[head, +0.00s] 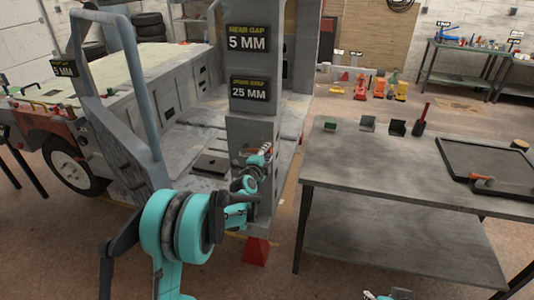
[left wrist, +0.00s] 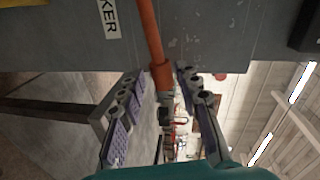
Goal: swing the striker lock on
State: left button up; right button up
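The striker lock shows in the left wrist view as an orange-red lever (left wrist: 150,35) against a grey post (left wrist: 210,30). A partly cut-off label ending in "KER" (left wrist: 109,18) is beside it. My left gripper (left wrist: 160,82) is open, with one purple-padded finger on each side of the lever's end and gaps visible on both sides. In the head view my left gripper (head: 258,160) is at the front of the grey post (head: 262,125), by a small red part; the lever is mostly hidden there. My right gripper (head: 388,294) is barely in view at the bottom edge.
Signs reading 5 MM (head: 248,38) and 25 MM (head: 249,94) are on the post above the gripper. A grey door frame (head: 130,130) stands to the left. A grey workbench (head: 350,165) with small brackets and a dark tray (head: 490,165) is at right.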

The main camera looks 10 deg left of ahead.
pick_arm(q)
jog(key=shift+s, duration=0.1)
jog(key=s+r, duration=0.2)
jog(key=s, duration=0.9)
jog(key=shift+s+a, duration=0.3)
jog(key=shift+a, duration=0.05)
